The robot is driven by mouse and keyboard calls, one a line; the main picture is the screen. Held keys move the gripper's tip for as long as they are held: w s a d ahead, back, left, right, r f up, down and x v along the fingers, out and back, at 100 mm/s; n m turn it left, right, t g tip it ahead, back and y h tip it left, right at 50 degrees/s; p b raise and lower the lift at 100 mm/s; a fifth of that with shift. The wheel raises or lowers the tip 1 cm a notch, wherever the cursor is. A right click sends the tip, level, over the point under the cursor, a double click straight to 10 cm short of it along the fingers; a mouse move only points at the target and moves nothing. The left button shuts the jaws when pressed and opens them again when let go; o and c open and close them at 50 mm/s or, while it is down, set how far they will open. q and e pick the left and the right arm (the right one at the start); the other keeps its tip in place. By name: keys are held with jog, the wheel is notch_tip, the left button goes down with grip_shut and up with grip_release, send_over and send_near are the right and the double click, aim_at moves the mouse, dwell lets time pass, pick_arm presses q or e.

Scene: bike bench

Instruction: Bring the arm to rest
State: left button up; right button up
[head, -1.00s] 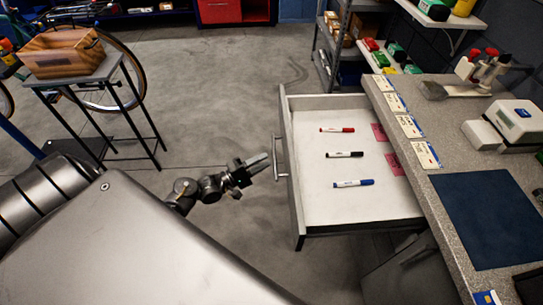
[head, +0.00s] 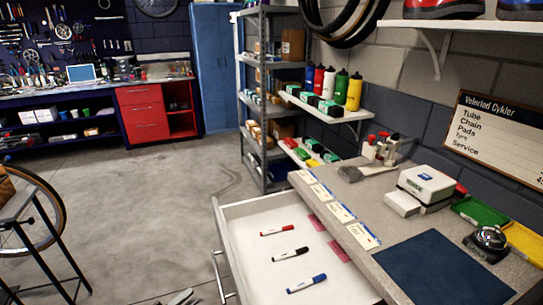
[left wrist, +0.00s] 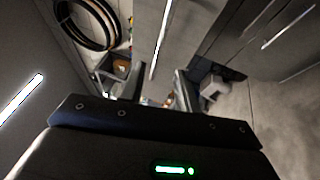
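My left gripper (head: 182,298) barely shows at the bottom edge of the head view, in front of the open drawer's handle and apart from it. In the left wrist view its two fingers (left wrist: 154,92) stand apart with nothing between them. The rest of the left arm is out of the head view. My right gripper is in neither view.
The white drawer (head: 262,285) is pulled out from the grey bench (head: 385,240). It holds a red marker (head: 277,230), a black marker (head: 290,253) and a blue marker (head: 306,283). A stand (head: 40,215) is at left. The floor (head: 140,210) between is clear.

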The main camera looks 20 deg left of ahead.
pick_arm(q)
jog(key=s+a+f+m+g+y, duration=0.1)
jog(key=s+f+m+g+y, duration=0.15)
jog(key=f, duration=0.65)
jog(key=s+f+m+g+y, duration=0.2)
jog(key=s+f+m+y, duration=0.15)
jog(key=f, duration=0.55)
jog(key=s+a+f+m+g+y, duration=0.1)
jog(key=s+f+m+g+y, duration=0.15)
jog(key=f, duration=0.65)
jog(key=s+d+f+m+g, duration=0.2)
jog(key=s+f, duration=0.3)
jog(key=s, duration=0.4)
jog(key=s+d+f+m+g+y, duration=0.1)
jog(key=s+d+f+g, duration=0.3)
jog(key=s, duration=0.6)
jog(key=s+d+f+m+g+y, duration=0.1)
jog(key=s+d+f+m+g, duration=0.2)
jog(key=s+f, duration=0.3)
jog(key=s+d, duration=0.1)
jog(key=s, duration=0.3)
jog(key=shift+d+f+m, duration=0.15)
jog(key=shift+d+m, duration=0.05)
jog(key=shift+m, duration=0.15)
